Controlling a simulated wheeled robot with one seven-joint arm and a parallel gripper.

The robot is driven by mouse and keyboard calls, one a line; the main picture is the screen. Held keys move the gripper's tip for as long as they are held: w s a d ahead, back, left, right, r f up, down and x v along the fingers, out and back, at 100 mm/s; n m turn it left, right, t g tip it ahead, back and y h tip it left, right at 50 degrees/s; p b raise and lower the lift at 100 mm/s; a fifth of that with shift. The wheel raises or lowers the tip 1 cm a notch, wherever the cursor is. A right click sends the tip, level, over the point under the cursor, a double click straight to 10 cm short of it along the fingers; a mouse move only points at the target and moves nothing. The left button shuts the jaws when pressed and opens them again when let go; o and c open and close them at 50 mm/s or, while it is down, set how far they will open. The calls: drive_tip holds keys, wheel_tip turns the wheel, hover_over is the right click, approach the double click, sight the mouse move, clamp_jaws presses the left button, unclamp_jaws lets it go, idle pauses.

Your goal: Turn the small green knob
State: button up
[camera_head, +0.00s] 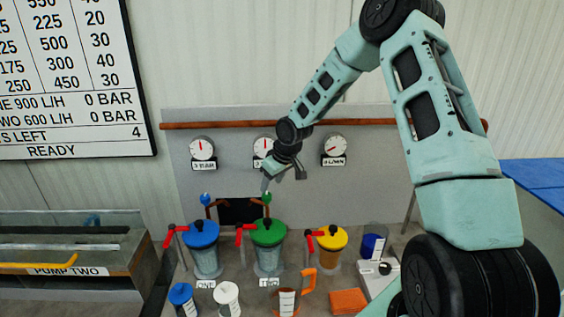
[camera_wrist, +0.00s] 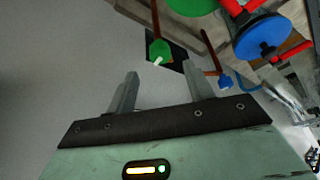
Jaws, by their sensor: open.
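The small green knob (camera_head: 266,198) stands on a thin post behind the green-lidded canister (camera_head: 268,233). In the wrist view the small green knob (camera_wrist: 160,50) lies just beyond the fingertips, between their lines, with a small white mark on it. My gripper (camera_head: 283,178) is just above the knob in the head view, pointing down. In the wrist view my gripper (camera_wrist: 160,72) is open, its two fingers apart and nothing between them. I cannot see any contact with the knob.
A small blue knob (camera_head: 206,199) stands to the left. Blue-lidded (camera_head: 203,235) and yellow-lidded (camera_head: 331,238) canisters with red handles flank the green one. Gauges (camera_head: 202,149) line the grey panel behind. Cups, an orange block (camera_head: 348,301) and a copper rail (camera_head: 220,125) are nearby.

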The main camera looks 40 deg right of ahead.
drive_tip(key=a+b+v, duration=0.1)
drive_tip(key=v, duration=1)
drive_tip(key=shift+d+r, duration=0.25)
drive_tip(key=shift+d, duration=0.25)
drive_tip(key=shift+s, duration=0.15)
drive_tip(key=s+a+f+n+g+b, duration=0.1)
drive_tip(key=s+a, duration=0.4)
drive_tip(key=a, duration=0.5)
drive_tip(key=s+a+f+n+g+b, duration=0.15)
drive_tip(key=s+a, duration=0.35)
drive_tip(key=a, duration=0.5)
drive_tip(key=s+a+f+n+g+b, duration=0.1)
drive_tip(key=s+a, duration=0.4)
drive_tip(key=s, duration=0.6)
drive_tip(key=s+a+f+n+g+b, duration=0.1)
drive_tip(key=s+a, duration=0.4)
drive_tip(key=s, duration=0.6)
drive_tip(key=shift+s+a+f+n+b, duration=0.3)
drive_tip(key=shift+f+n+b, duration=0.15)
drive_tip(key=shift+f+b, duration=0.25)
